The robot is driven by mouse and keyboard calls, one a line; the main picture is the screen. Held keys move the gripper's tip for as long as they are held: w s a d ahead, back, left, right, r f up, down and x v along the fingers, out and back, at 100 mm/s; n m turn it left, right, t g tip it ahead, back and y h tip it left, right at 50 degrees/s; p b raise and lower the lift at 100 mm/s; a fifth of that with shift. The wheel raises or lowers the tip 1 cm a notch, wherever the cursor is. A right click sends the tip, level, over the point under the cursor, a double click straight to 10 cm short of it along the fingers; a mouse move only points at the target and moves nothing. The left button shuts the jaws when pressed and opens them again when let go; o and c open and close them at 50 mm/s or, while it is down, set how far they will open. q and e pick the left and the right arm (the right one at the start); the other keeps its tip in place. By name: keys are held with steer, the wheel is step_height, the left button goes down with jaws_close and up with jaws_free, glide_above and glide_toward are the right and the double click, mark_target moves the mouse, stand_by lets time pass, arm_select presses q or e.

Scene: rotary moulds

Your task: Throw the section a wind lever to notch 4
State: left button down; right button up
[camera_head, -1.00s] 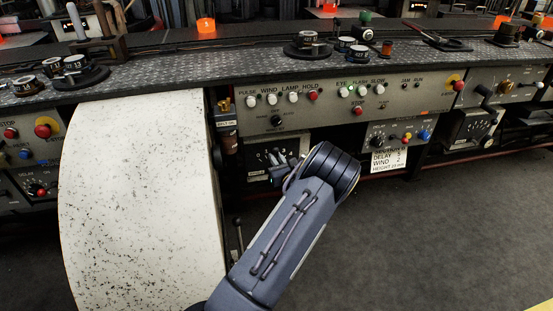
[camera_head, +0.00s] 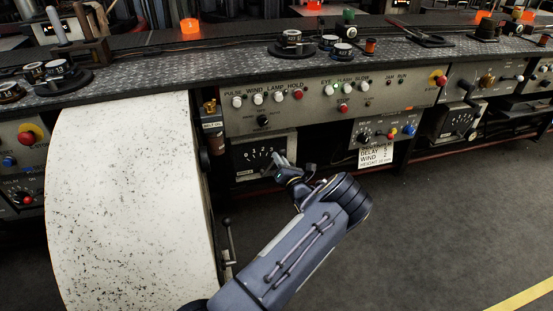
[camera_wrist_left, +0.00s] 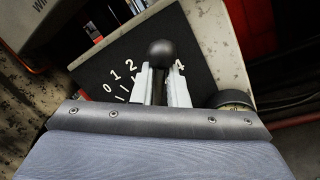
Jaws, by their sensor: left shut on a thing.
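The wind lever shows in the left wrist view as a dark round knob (camera_wrist_left: 161,53) between the pale fingers of my left gripper (camera_wrist_left: 163,84). The black notch plate (camera_wrist_left: 101,76) behind it carries white numerals; 0, 1, 2 and 4 are readable. The knob and fingers stand between 2 and 4, with the 4 just right of the fingers. In the head view the plate (camera_head: 251,158) sits low on the console, and my left gripper (camera_head: 280,162) is at its right side, shut on the lever. The lever's foot is hidden. My right gripper is not in view.
A large white speckled drum or panel (camera_head: 125,200) stands left of the plate. Above it is a button panel (camera_head: 330,108). A small knob panel (camera_head: 385,133) with a label card (camera_head: 374,156) is to the right. Grey floor (camera_head: 430,230) is open below.

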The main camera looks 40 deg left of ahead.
arm_select(q)
steer(key=shift+w+d+r+m, duration=0.15)
steer(key=shift+w+d+m, duration=0.15)
steer(key=shift+w+m, duration=0.2)
steer(key=c, duration=1.4)
jaws_free()
steer(key=shift+t, duration=0.3)
steer(key=shift+c, duration=0.2)
steer(key=shift+f, duration=0.2)
steer(key=p+v, duration=0.1)
steer(key=v, duration=0.7)
steer(key=shift+a+r, duration=0.1)
